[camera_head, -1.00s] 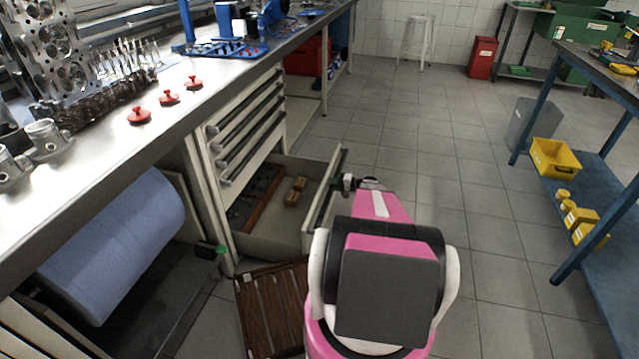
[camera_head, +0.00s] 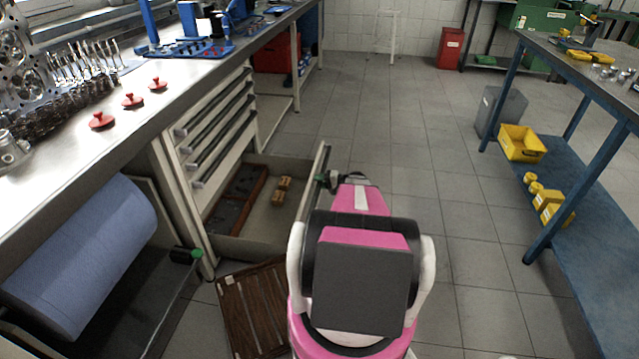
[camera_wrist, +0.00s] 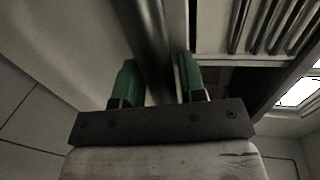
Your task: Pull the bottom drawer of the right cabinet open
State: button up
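The right cabinet (camera_head: 158,158) stands under the workbench, its upper drawers shut. Its bottom drawer (camera_head: 262,222) is pulled well out, with small brown blocks (camera_head: 282,190) and a dark, brown-edged tray (camera_head: 236,197) inside. My gripper (camera_head: 326,180) is at the outer side of the drawer front (camera_head: 314,187). The exact finger contact is hard to see.
A slatted brown wooden piece (camera_head: 250,305) is on the floor beside the drawer. A blue roll (camera_head: 82,255) is under the bench at left. A blue table (camera_head: 585,215) with yellow bins (camera_head: 521,143) is at right. The tiled floor between is clear.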

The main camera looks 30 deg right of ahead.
jog(key=v, duration=1.1)
jog(key=shift+a, duration=0.1)
dwell(0.5)
